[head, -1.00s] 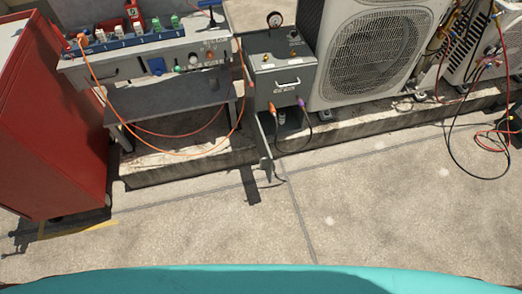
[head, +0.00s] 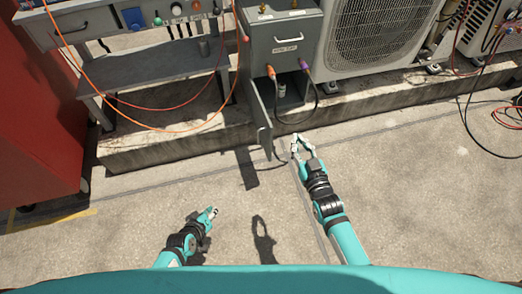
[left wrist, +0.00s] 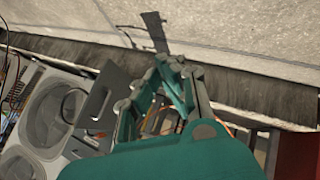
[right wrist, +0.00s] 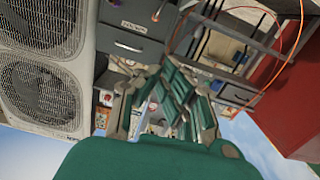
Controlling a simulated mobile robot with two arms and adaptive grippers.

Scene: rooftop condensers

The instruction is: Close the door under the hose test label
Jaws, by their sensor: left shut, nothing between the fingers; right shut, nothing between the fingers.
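The grey cabinet (head: 306,45) stands on the concrete curb in the head view. Its small label (head: 286,48) sits below the drawer handle; the lettering is too small to read surely. Below the label is an open compartment (head: 291,92), its narrow grey door (head: 258,112) swung outward on the left side. My right gripper (head: 297,141) is shut and empty, in front of the cabinet and to the right of the door, apart from it. My left gripper (head: 212,212) is shut and empty, lower and farther from the cabinet. The right wrist view also shows the cabinet (right wrist: 130,42).
Orange and purple connectors (head: 304,66) and a dark hose hang at the compartment. A bench (head: 160,68) with orange cables is left, a red cabinet (head: 35,120) farther left. A condenser unit (head: 362,35) stands right. The paving in front is mostly clear.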

